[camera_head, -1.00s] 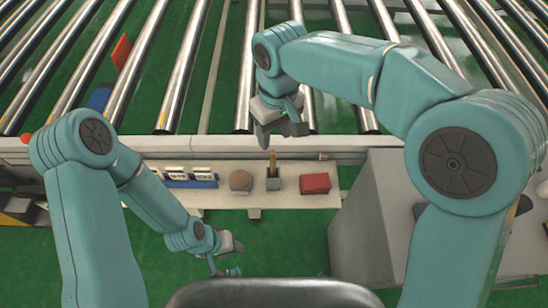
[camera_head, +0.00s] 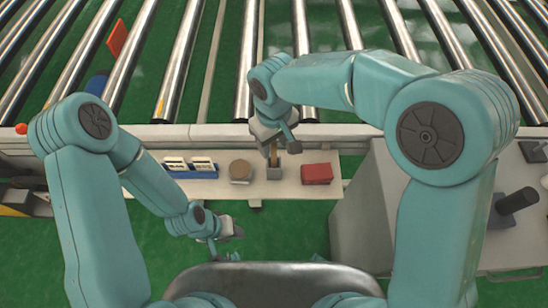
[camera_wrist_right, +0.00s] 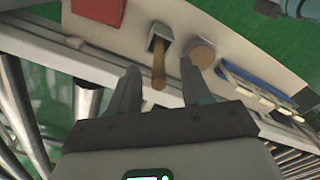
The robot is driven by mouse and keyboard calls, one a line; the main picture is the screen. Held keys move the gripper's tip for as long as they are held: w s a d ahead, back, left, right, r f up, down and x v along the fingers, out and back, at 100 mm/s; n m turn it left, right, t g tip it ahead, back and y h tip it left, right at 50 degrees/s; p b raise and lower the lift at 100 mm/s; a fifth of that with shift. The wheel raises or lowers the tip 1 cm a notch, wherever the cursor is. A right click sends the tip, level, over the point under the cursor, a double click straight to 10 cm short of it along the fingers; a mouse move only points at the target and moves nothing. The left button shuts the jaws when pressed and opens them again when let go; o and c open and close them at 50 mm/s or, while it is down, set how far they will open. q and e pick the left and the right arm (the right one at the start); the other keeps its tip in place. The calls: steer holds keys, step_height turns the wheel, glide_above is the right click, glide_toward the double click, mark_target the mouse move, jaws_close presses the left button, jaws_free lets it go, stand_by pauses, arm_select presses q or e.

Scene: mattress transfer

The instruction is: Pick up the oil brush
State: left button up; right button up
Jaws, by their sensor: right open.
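The oil brush shows as a brown wooden handle (camera_wrist_right: 159,66) standing in a small grey square holder (camera_wrist_right: 157,38) on a narrow shelf. In the head view the holder (camera_head: 273,172) sits mid-shelf, with the handle (camera_head: 274,158) partly hidden by my right gripper (camera_head: 279,146). In the right wrist view my right gripper (camera_wrist_right: 158,90) is open, with one finger on each side of the handle's upper end, and is not closed on it. My left gripper (camera_head: 228,243) hangs low in front of the shelf, away from the brush; its jaws are too small to judge.
On the shelf (camera_head: 320,197), a red box (camera_head: 317,173) stands right of the holder and a round brown-topped object (camera_head: 240,171) stands left. A blue rack with white labelled items (camera_head: 192,170) is further left. Metal rollers (camera_head: 246,60) lie behind. A grey cabinet (camera_head: 365,215) stands at right.

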mark_target(274, 150)
step_height(274, 150, down, 3)
steer(key=shift+w+f, duration=0.1)
steer(key=shift+f, duration=0.1)
jaws_close()
